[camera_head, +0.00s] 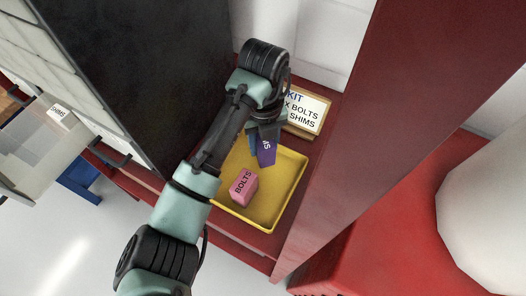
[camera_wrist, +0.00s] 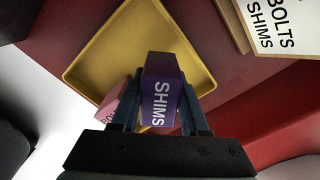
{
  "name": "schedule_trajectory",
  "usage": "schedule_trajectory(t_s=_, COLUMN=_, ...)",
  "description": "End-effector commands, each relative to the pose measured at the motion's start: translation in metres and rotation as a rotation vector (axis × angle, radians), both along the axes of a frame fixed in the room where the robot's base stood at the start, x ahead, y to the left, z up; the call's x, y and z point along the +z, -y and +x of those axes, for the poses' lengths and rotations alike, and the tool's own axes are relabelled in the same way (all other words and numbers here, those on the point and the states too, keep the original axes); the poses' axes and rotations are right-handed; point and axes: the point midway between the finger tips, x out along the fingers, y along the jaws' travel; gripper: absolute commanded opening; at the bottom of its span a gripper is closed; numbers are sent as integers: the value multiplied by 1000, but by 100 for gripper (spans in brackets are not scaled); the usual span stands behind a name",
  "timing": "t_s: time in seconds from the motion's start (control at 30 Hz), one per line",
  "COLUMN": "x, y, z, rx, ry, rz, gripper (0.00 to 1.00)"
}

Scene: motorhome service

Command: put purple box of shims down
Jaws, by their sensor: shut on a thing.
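The purple box of shims (camera_wrist: 162,88) is held between the fingers of my gripper (camera_wrist: 160,110), with its SHIMS label facing the wrist camera. In the head view the purple box (camera_head: 267,152) shows partly below my gripper (camera_head: 262,138), over the upper part of the yellow tray (camera_head: 297,178). The tray also shows behind the box in the wrist view (camera_wrist: 92,62). A pink box marked BOLTS (camera_head: 243,187) sits in the tray, at its lower left in the head view. I cannot tell how high the purple box is above the tray floor.
A sign reading KIT, BOLTS and SHIMS (camera_head: 307,112) stands behind the tray. A dark cabinet side (camera_head: 150,60) is on the left and a red panel (camera_head: 390,90) on the right. An open drawer (camera_head: 50,140) is at far left. The tray's right part is clear.

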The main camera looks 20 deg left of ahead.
Motion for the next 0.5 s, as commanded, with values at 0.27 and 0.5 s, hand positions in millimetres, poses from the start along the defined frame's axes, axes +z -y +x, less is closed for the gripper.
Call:
schedule_trajectory(t_s=0.27, x=-34, y=0, z=-1, rx=0, ry=-4, rz=0, gripper=0)
schedule_trajectory(t_s=0.5, x=-42, y=0, z=0, rx=0, ry=1, rz=2, gripper=0)
